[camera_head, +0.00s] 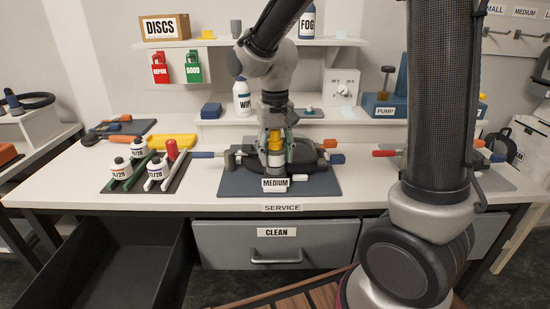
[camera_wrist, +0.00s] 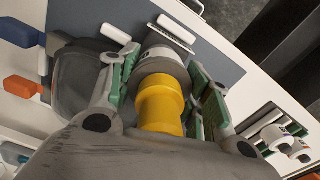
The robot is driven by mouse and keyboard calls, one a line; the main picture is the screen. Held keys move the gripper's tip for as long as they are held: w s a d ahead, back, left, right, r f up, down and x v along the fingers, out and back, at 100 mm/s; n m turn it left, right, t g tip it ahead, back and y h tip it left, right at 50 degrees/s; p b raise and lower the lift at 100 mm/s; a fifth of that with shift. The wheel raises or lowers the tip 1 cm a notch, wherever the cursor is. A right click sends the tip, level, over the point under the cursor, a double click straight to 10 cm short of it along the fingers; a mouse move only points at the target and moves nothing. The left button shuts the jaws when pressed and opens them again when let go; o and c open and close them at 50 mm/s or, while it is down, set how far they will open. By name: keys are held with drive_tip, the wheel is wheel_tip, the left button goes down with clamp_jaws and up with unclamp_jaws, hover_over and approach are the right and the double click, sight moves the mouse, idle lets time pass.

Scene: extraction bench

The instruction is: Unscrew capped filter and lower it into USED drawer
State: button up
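The yellow-topped filter (camera_head: 275,139) stands upright in a dark fixture (camera_head: 305,152) on a blue-grey mat, behind a MEDIUM label (camera_head: 275,184). In the wrist view the yellow part (camera_wrist: 162,105) leads to a wide grey collar. My gripper (camera_head: 276,148) points down over it. Its green-padded fingers (camera_wrist: 165,62) lie on both sides of the yellow part, tips close to the collar; whether they touch is unclear. An open, empty-looking black drawer (camera_head: 110,265) is at lower left; no USED label is visible.
The CLEAN drawer (camera_head: 277,243) is shut below the bench. Left of the mat, a dark rack (camera_head: 135,180) holds several white bottles. A blue-handled tool (camera_head: 205,155) and a orange block (camera_head: 334,158) flank the fixture. A WIPE bottle (camera_head: 242,98) stands behind. The front bench edge is mostly clear.

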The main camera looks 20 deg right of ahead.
drive_tip(key=n, duration=0.4)
drive_tip(key=shift+a, duration=0.1)
drive_tip(key=shift+r, duration=3.8)
drive_tip(key=shift+c, duration=0.2)
drive_tip(key=shift+f, duration=0.1)
